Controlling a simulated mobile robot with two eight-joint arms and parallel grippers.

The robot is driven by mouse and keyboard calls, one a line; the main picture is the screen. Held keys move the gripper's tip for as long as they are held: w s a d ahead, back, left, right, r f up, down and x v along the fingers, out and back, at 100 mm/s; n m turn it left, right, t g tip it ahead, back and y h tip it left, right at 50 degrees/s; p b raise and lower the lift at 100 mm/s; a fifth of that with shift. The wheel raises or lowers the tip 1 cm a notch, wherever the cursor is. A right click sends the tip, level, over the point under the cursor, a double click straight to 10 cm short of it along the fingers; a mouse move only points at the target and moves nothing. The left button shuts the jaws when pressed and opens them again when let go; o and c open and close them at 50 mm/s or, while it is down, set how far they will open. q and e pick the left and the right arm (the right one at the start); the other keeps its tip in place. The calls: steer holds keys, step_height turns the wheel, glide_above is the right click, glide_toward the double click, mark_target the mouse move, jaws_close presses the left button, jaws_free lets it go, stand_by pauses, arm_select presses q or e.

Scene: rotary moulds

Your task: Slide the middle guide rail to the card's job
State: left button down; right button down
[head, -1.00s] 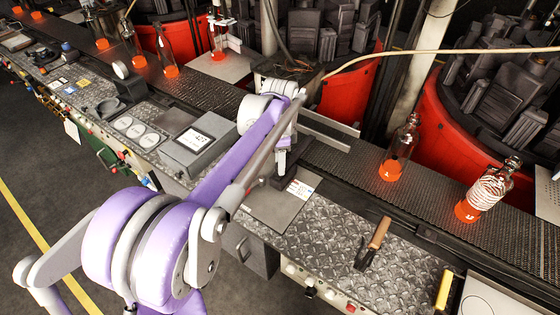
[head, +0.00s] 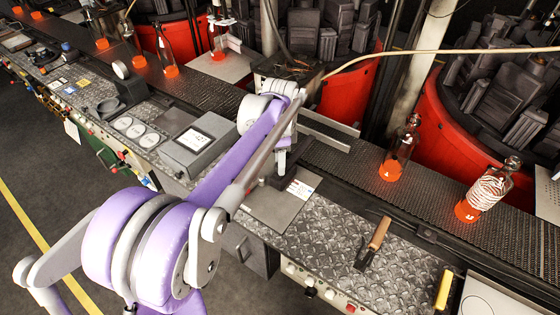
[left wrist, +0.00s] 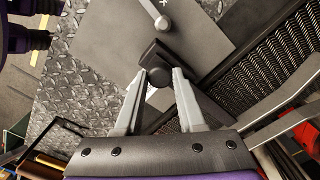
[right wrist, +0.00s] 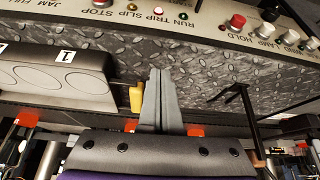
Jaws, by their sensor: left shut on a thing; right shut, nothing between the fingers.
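My left gripper (head: 281,165) is over the grey plate beside the conveyor in the head view. The knob sits against a dark block (left wrist: 180,62) beside the grey plate (left wrist: 110,45). The fingers and arm hide part of the block in the head view. A small white card (head: 300,189) with coloured marks lies by the plate; its text is too small to read. Which part is the middle guide rail I cannot tell. My right gripper (right wrist: 157,75) is shut and empty, near a yellow handle (right wrist: 135,98).
The conveyor (head: 335,170) carries bottles with orange bottoms, including a clear one (head: 401,150) and a wrapped one (head: 484,190). A metal strip (head: 325,138) lies along it. A grey display box (head: 199,145) stands left of my arm. A wooden-handled tool (head: 378,236) lies on the checkered plate.

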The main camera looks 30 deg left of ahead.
arm_select(q)
steer(key=shift+s, duration=0.1)
stand_by(0.4)
steer(key=c, duration=0.5)
jaws_free()
steer(key=shift+r, duration=0.15)
step_height(320, 180, up, 11)
steer(key=shift+f+p, duration=0.2)
steer(key=shift+p, duration=0.1)
steer(key=s+d+f+n+t, duration=0.2)
steer(key=s+d+f+n, duration=0.1)
steer(key=s+f, duration=0.2)
steer(key=s+d+f+n+t, duration=0.1)
steer(key=s+d+f+n, duration=0.2)
steer(key=s, duration=0.4)
steer(key=s+d+f+n+t, duration=0.2)
steer(key=s+d+f+n, duration=0.2)
steer(key=s+f, duration=0.3)
steer(key=shift+d+f+t, duration=0.2)
steer(key=shift+d+t, duration=0.05)
steer(key=shift+t, duration=0.05)
